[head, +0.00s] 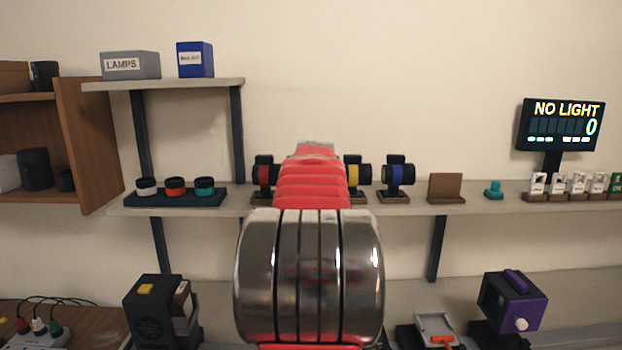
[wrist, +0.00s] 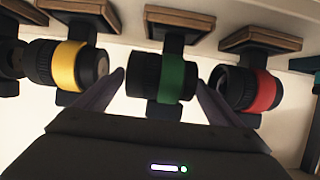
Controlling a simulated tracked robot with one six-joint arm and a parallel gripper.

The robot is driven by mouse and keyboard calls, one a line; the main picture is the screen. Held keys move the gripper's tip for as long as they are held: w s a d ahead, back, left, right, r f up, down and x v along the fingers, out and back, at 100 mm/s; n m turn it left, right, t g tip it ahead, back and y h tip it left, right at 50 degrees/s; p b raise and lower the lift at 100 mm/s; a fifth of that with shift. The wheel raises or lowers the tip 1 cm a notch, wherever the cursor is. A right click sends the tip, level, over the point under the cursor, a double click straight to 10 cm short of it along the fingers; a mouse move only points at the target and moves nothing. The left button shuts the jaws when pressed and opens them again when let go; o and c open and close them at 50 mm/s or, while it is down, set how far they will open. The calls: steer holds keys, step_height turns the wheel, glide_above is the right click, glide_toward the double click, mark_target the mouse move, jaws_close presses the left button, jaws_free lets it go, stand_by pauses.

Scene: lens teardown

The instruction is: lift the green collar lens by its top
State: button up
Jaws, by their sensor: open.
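The green collar lens (wrist: 175,78) is a black barrel with a green band, held on a stand with a wooden base. In the wrist view, which appears upside down, it sits mid-picture. My gripper (wrist: 159,80) is open, with one finger on each side of the lens. Gaps seem to show between the fingers and the barrel; I cannot tell how far the fingers reach along it. In the head view my red and metal arm hides the green lens and the gripper.
The yellow collar lens (wrist: 70,66) and red collar lens (wrist: 245,88) stand close on either side, near the fingertips. The blue collar lens (head: 398,175) is further right on the shelf (head: 470,199). A brown block (head: 446,187) and a display reading NO LIGHT (head: 561,124) are beyond.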

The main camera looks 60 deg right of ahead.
steer(key=shift+r, duration=0.1)
steer(key=c, duration=1.5)
step_height(320, 180, up, 18)
stand_by(0.9)
